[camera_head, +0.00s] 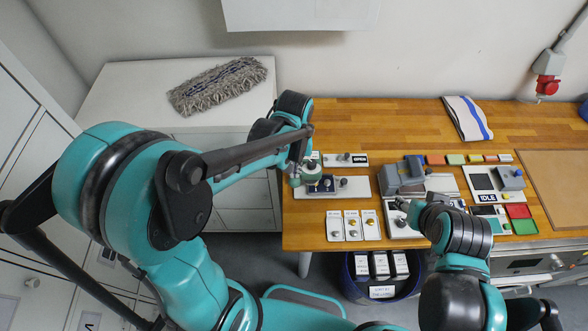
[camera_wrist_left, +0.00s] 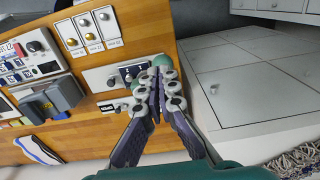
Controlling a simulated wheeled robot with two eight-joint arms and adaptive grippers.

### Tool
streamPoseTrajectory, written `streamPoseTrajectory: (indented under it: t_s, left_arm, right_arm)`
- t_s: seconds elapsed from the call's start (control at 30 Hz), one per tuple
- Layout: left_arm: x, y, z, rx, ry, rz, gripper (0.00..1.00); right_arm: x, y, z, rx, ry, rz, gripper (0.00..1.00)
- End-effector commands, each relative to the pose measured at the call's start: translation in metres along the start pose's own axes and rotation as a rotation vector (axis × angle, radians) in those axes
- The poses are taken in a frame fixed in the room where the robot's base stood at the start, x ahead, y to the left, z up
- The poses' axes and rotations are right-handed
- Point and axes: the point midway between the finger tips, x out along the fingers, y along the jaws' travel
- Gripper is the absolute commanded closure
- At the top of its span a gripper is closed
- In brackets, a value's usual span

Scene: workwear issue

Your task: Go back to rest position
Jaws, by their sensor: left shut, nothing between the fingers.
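My left gripper (camera_head: 309,174) is over the left end of the wooden workbench (camera_head: 350,112), close to a light panel with dark knobs (camera_head: 345,186). In the left wrist view its two fingers (camera_wrist_left: 160,70) are together with nothing between them. The fingertips appear just in front of the knob panel (camera_wrist_left: 121,74); whether they touch it I cannot tell. My right gripper (camera_head: 404,211) is low over the bench front, by a grey device (camera_head: 402,176). Its fingers are small and partly hidden by my right arm, so their opening does not show.
A grey mop head (camera_head: 217,86) lies on the white cabinet (camera_head: 128,82) at left. A striped cloth (camera_head: 467,118) lies at the bench back. An IDLE panel (camera_head: 482,182) and colored trays (camera_head: 518,211) are at right. A dark bin (camera_head: 357,282) with boxes stands below the bench front.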

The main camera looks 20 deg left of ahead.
Motion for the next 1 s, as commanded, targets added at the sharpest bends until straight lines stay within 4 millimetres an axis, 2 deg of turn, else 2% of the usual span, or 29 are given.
streamPoseTrajectory:
  t_s: [0.47,0.57,0.67,1.0]
  left_arm:
    - [0.001,0.000,0.000,0.000,0.000,0.000,1.00]
    - [0.005,-0.002,0.001,0.005,0.011,0.005,1.00]
    - [0.018,-0.007,0.005,0.021,0.047,0.019,1.00]
    - [0.090,-0.041,0.032,0.141,0.309,0.086,1.00]
  right_arm:
    - [0.001,0.000,0.001,0.000,0.000,0.000,0.56]
    - [0.007,0.000,0.005,0.000,0.000,0.000,0.56]
    - [0.027,0.000,0.019,0.000,0.000,0.000,0.56]
    - [0.132,0.000,0.095,0.000,0.000,0.000,0.56]
